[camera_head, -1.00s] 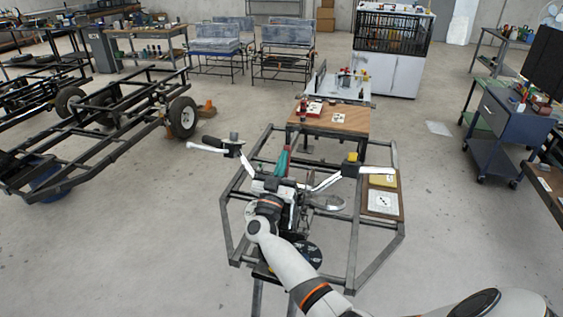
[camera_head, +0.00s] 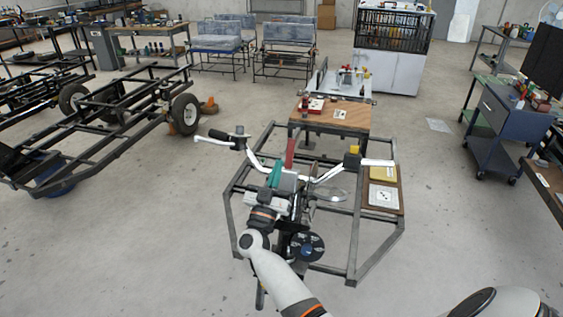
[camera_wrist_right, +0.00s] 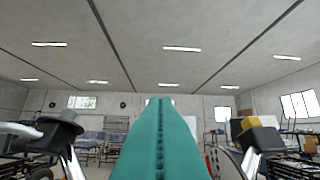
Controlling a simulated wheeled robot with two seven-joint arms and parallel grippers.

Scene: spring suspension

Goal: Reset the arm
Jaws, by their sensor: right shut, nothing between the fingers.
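My right arm reaches in from the bottom right of the head view. My right gripper (camera_head: 275,174) has teal fingers pressed together, with nothing between them. It is just left of a slim red upright part (camera_head: 289,153), in front of the handlebar (camera_head: 252,162). In the right wrist view the shut teal fingers (camera_wrist_right: 160,140) fill the middle, with the handlebar's grips at either side. I cannot tell whether the gripper touches the handlebar assembly. The lower part of this assembly is partly hidden by my arm. My left gripper is not in view.
A dark metal frame (camera_head: 357,240) surrounds the handlebar stand. A wooden-topped table (camera_head: 345,118) stands behind it, and a board with a yellow item (camera_head: 382,173) is at its right. A blue cabinet (camera_head: 497,122) stands at right. The floor at left front is clear.

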